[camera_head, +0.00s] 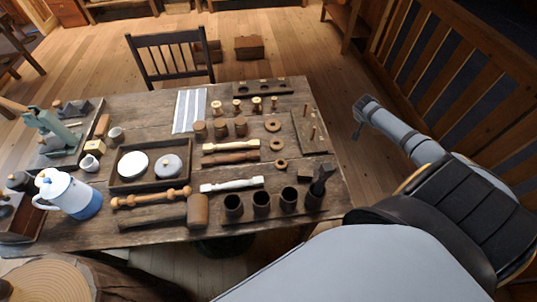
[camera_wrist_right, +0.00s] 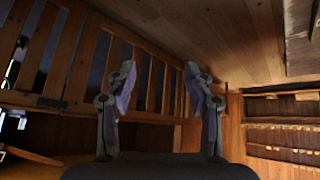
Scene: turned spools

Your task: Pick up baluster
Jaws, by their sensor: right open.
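Several turned, baluster-like pieces lie on the wooden table in the head view. One is tan with beads (camera_head: 151,198), near the front left. A whitish one (camera_head: 232,184) lies to its right. A cream one (camera_head: 231,146) and a dark brown one (camera_head: 231,158) lie side by side further back. I cannot tell which one the task means. My right gripper (camera_wrist_right: 160,68) is open and empty in the wrist view, facing a railing and wooden floor. In the head view my right arm is off the table's right side, apart from all the pieces. My left gripper is not in view.
Dark cups (camera_head: 262,203) stand at the front right. A tray (camera_head: 117,183) with two round lidded pieces and a blue-white pot (camera_head: 82,202) are at left. A peg board (camera_head: 304,145) lies at the right edge.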

